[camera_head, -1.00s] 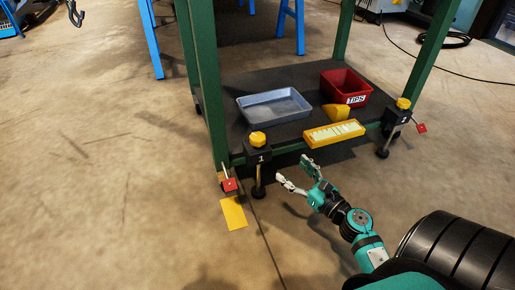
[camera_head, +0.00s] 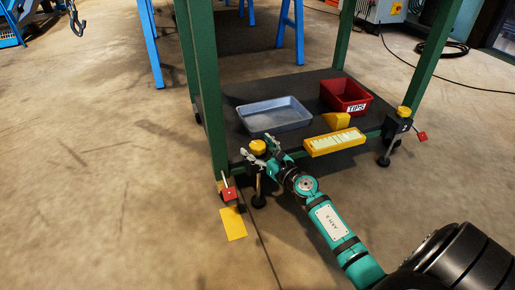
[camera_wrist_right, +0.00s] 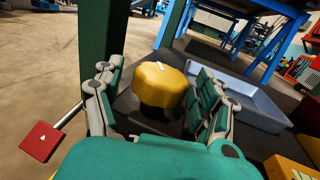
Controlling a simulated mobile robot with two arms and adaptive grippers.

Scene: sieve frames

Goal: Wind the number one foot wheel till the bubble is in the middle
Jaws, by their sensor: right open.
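The number one foot wheel is a yellow lobed knob (camera_head: 258,147) on the near left foot of the green frame. In the right wrist view the yellow knob (camera_wrist_right: 160,85) sits between the two fingers of my right gripper (camera_wrist_right: 158,100), with a pale mark on its top. My right gripper (camera_head: 259,152) is open around or just in front of the knob; I cannot tell whether either finger touches it. The yellow level (camera_head: 334,142) with a pale window lies on the shelf's front edge. Its bubble is too small to make out. My left gripper is not in view.
A grey tray (camera_head: 274,115), a red TIPS bin (camera_head: 345,96) and a yellow wedge (camera_head: 337,120) are on the dark shelf. A red-ended lever (camera_head: 228,193) sticks out beside the left foot. A second yellow knob (camera_head: 404,111) tops the right foot.

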